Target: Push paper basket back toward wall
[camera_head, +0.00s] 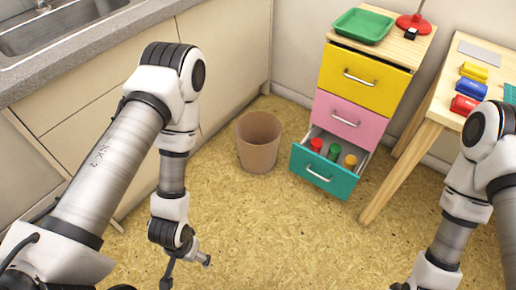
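The brown paper basket (258,155) stands upright on the floor between the kitchen cabinet and the drawer unit, a little in front of the back wall (297,55). It looks empty. My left gripper (187,272) hangs low near the bottom of the view, in front and to the left of the basket and well apart from it. Its fingers look spread with nothing between them. My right arm reaches down at the right edge. Its gripper is mostly cut off by the bottom of the frame, with only a dark tip (400,287) showing.
The drawer unit (365,78) right of the basket has its teal bottom drawer (320,174) pulled out, holding red, green and orange items. A green tray (363,25) sits on top. A wooden table (433,110) with inkpads stands right. The floor (270,230) before the basket is clear.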

